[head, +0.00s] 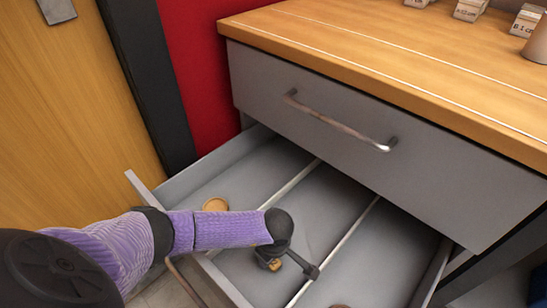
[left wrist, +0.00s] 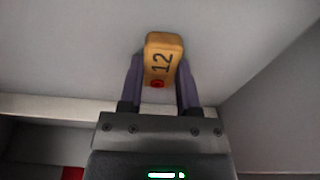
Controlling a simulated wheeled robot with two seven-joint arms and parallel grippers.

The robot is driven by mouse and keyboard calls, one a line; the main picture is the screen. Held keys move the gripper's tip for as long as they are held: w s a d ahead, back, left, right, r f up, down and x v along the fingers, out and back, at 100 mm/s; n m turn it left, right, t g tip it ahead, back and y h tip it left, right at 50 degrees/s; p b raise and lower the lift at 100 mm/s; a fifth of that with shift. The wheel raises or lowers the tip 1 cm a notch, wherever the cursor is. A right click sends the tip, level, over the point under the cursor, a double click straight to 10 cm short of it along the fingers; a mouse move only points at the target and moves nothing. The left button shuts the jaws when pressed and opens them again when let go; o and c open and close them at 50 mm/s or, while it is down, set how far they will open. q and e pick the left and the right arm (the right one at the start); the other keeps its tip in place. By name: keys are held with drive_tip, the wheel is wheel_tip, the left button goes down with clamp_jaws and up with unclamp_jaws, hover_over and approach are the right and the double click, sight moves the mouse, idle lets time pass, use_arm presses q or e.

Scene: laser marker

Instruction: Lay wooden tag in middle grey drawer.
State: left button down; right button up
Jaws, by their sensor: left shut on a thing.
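The wooden tag (left wrist: 162,60) is a small rounded block marked "12" with a red dot. In the left wrist view it stands between the two fingers of my left gripper (left wrist: 160,85), which is shut on it. In the head view the gripper (head: 288,268) reaches over the middle compartment of the open grey drawer (head: 330,200), and part of the tag (head: 270,265) shows beside the fingers. I cannot tell whether the tag touches the drawer floor. My right gripper is not in view.
Two thin dividers split the drawer lengthwise. A round wooden piece (head: 215,204) lies in its left compartment. A shut drawer (head: 330,150) with a bar handle (head: 340,122) sits above, under a wooden worktop (head: 400,55) with several small labelled blocks.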

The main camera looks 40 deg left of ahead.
sight(274, 262)
use_arm(q)
drive_tip(key=shift+r, duration=0.15)
drive_tip(key=shift+c, duration=2.2)
unclamp_jaws()
drive_tip(key=shift+o, duration=0.6)
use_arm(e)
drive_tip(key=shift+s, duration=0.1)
use_arm(q)
wheel_tip(274, 262, up, 12)
drive_tip(key=d+p, duration=0.1)
drive_tip(key=p, duration=0.7)
drive_tip(key=shift+d, duration=0.2)
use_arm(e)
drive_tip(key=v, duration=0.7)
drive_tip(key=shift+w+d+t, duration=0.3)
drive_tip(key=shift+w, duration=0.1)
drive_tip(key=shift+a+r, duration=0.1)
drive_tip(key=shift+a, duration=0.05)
